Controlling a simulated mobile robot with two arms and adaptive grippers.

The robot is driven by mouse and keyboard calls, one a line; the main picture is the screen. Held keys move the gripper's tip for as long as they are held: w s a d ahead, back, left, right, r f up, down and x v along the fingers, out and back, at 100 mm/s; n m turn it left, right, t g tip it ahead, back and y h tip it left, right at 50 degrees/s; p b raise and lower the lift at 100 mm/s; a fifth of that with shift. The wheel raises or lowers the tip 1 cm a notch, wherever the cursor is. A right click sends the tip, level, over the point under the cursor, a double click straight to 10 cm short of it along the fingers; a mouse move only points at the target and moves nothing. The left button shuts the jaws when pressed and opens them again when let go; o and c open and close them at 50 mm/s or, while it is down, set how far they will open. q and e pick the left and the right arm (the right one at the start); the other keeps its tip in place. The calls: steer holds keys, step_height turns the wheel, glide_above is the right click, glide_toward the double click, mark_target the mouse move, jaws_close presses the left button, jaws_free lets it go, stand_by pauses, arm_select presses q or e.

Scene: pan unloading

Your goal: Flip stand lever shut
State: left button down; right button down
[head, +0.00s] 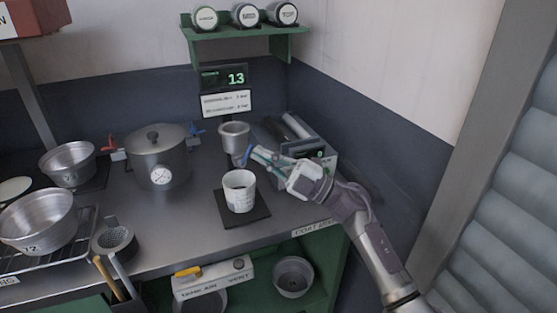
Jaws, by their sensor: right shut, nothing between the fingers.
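A metal cup-shaped vessel (234,140) sits on the stand on the counter, above and behind a white cup (239,188). A small blue part (244,156), which looks like the stand's lever, shows at the vessel's lower right. My right gripper (254,155) reaches in from the right with its fingers shut and empty. Its fingertips are at or very close to the blue part; I cannot tell whether they touch. The fingers hide part of the stand, and the lever's exact position is unclear. My left gripper is not in view.
The white cup stands on a dark square mat (243,214). A lidded pot (158,158) with a dial stands to the left, with metal bowls (38,222) farther left. A grey box-like device (310,150) is behind my right gripper. A wall display (225,78) reads 13.

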steer(key=shift+a+r, duration=0.1)
stand_by(0.4)
steer(key=s+d+r+n+g+h+p, duration=0.3)
steer(key=s+d+r+n+h+p, duration=0.1)
steer(key=p, duration=1.3)
steer(key=d+r+n+h, duration=0.1)
steer(key=d+n+h, duration=0.1)
steer(key=d+h, duration=0.1)
steer(key=shift+s+d+r, duration=0.2)
steer(key=shift+s+d, duration=0.05)
steer(key=shift+d, duration=0.25)
